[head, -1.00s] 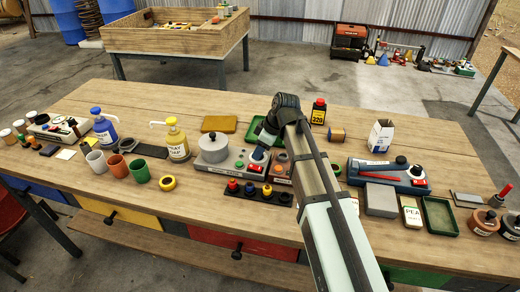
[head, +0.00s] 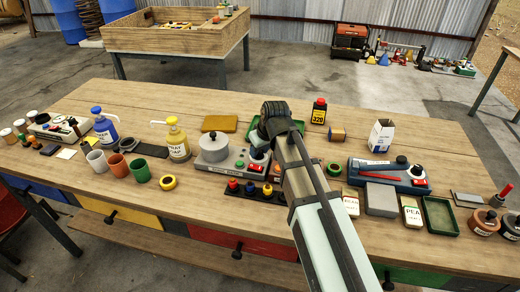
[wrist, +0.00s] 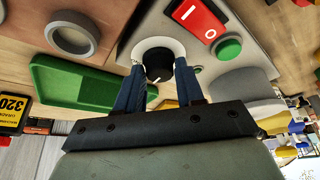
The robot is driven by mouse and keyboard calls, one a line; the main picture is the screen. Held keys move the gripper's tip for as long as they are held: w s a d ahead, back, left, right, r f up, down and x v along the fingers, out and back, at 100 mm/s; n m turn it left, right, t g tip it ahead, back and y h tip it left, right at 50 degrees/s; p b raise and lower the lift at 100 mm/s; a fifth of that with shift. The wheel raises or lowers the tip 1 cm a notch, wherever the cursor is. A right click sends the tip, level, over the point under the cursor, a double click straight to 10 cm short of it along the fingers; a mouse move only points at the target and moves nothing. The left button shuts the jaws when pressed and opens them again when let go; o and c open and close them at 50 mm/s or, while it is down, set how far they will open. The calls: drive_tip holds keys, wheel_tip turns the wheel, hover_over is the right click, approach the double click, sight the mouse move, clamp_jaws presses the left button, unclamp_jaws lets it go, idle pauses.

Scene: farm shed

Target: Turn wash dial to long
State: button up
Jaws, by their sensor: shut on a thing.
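The wash dial (wrist: 157,62) is a round black knob with a white pointer line, set in a white ring on the sloped grey panel of the washing unit (wrist: 250,45). In the wrist view my gripper (wrist: 158,78) has its two blue fingers on either side of the dial, shut on it. The pointer line shows at the knob's near edge, between the fingers. I cannot read any setting labels around the dial. In the head view the grey unit with its round lidded drum (head: 214,148) stands mid-table, and my arm hides part of its right side.
A red rocker switch (wrist: 200,18) and a green button (wrist: 229,47) sit close beside the dial. A green tray (wrist: 75,85) lies beside the unit. A strip of coloured knobs (head: 249,190) lies in front. A yellow soap pump bottle (head: 177,142) stands left of the unit.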

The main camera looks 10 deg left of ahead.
drive_tip(key=m, duration=0.2)
drive_tip(key=m+t+h, duration=0.1)
drive_tip(key=m, duration=0.1)
drive_tip(key=shift+s+a+h, duration=0.1)
drive_tip(key=shift+h, duration=0.2)
drive_tip(key=shift+m+h, duration=0.6)
drive_tip(key=shift+m, duration=1.3)
drive_tip(key=o, duration=1)
drive_tip(key=v, duration=1.3)
drive_tip(key=shift+s+a+r, duration=0.2)
drive_tip(key=shift+s+r, duration=0.1)
drive_tip(key=shift+r, duration=0.05)
